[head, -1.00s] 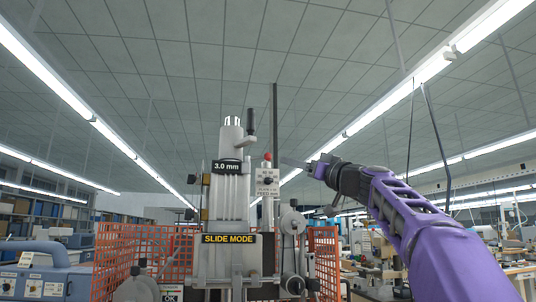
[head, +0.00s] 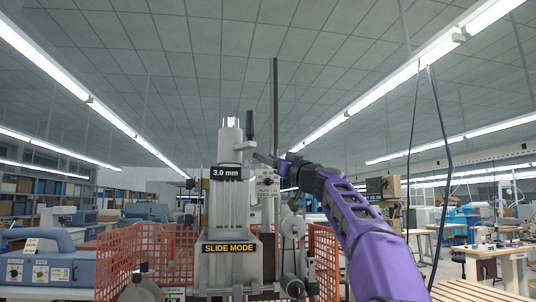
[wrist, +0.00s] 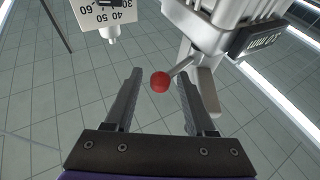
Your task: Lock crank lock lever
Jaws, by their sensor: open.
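A red ball knob (wrist: 160,82) on a short metal lever (wrist: 180,69) shows in the wrist view; I take it for the crank lock lever. The lever sticks out from the pale machine column (wrist: 200,24). My gripper (wrist: 157,88) is open, with one finger on each side of the knob and gaps on both sides. In the head view my gripper (head: 268,160) is beside the machine's upper right side and hides the knob. A dark crank handle (head: 250,124) stands upright above it.
A white scale plate (wrist: 103,13) hangs at the wrist view's top left. An orange mesh guard (head: 116,262) flanks the machine. A tall dark rod (head: 275,100) rises behind.

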